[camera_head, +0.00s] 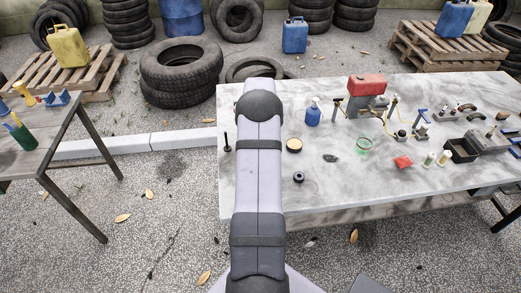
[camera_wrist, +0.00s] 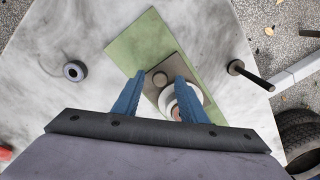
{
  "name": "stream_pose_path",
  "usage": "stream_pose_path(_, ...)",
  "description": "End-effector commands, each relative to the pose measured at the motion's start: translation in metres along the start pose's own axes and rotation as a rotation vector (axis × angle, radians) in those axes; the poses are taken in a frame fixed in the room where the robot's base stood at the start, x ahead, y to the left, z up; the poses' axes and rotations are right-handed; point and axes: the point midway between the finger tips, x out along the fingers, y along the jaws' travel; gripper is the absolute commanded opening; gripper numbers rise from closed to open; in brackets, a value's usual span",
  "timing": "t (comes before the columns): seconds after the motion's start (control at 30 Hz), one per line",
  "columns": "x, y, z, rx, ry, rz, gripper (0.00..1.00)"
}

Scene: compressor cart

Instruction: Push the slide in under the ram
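In the wrist view a green base plate (camera_wrist: 150,38) lies on the pale marbled table. On it is a grey-brown flat piece, seemingly the slide (camera_wrist: 164,68), with a round knob (camera_wrist: 160,79). Beside it, partly behind my right finger, is a white round part with a reddish centre (camera_wrist: 182,105), possibly the ram seen from above. My gripper (camera_wrist: 161,77) has two blue fingers apart, with the knob showing between the tips. I cannot tell whether they touch anything. In the head view my arm hides the plate, the slide and my gripper.
A black upright post (camera_head: 227,142) stands near the table's left edge and also shows in the wrist view (camera_wrist: 250,75). A black ring (camera_head: 299,176), a cream-topped round item (camera_head: 294,145) and a blue bottle (camera_head: 313,113) stand right of my arm. The front of the table is mostly clear.

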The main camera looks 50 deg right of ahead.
Motion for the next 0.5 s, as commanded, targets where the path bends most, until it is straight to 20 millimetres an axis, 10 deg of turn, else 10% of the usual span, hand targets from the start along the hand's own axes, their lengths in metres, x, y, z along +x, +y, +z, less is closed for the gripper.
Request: stream_pose_path(0.5,-0.001,0.012,0.011,0.001,-0.002,0.001,0.39)
